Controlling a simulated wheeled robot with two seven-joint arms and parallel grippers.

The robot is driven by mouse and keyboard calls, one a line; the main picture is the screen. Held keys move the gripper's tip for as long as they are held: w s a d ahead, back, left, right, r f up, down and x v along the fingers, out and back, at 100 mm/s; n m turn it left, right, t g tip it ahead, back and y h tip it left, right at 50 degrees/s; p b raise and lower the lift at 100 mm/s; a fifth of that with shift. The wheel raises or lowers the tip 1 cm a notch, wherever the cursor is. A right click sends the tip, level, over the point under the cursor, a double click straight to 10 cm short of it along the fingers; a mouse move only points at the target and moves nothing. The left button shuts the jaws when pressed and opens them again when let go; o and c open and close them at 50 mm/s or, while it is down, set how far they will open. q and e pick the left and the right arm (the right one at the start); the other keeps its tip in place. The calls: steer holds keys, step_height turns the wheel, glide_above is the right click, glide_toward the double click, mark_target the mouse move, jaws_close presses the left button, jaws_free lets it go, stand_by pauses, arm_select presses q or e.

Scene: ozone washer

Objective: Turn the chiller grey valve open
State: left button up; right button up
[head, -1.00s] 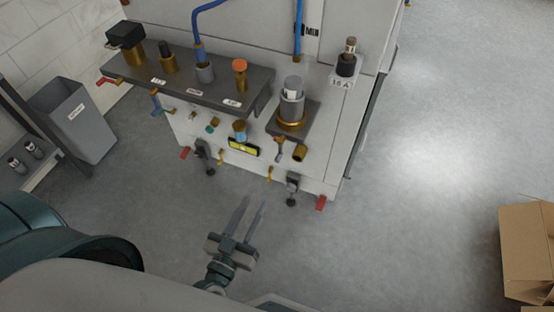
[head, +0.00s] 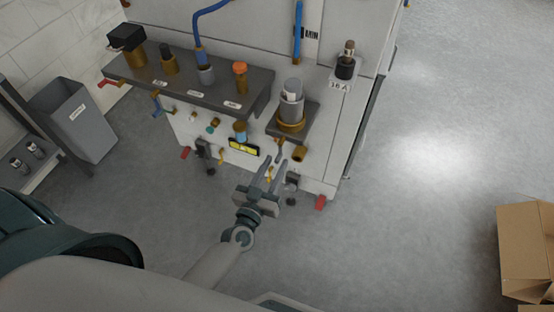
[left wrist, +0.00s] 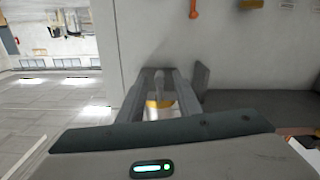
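The chiller (head: 325,170) is a pale cabinet with brass fittings on its front. A small grey-handled valve (head: 279,150) sits low on that front, beneath a grey and brass cylinder on a bracket. My left gripper (head: 275,159) is open, with its two fingers pointing at the cabinet and their tips right by this valve. In the left wrist view, a grey handle (left wrist: 161,88) with brass below it shows between the spread fingers. I cannot tell whether either finger touches it. My right gripper is not in view.
A dark shelf (head: 190,80) with labelled fittings projects left of the valve. A brass valve (head: 300,154) is close on the right, and a red handle (head: 320,202) is lower right. A grey bin (head: 75,120) stands left and a cardboard box (head: 525,245) right. The floor between is clear.

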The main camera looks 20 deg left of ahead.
arm_select(q)
steer(key=shift+w, duration=1.15)
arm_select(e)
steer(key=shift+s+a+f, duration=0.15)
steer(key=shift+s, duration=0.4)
arm_select(q)
jaws_close()
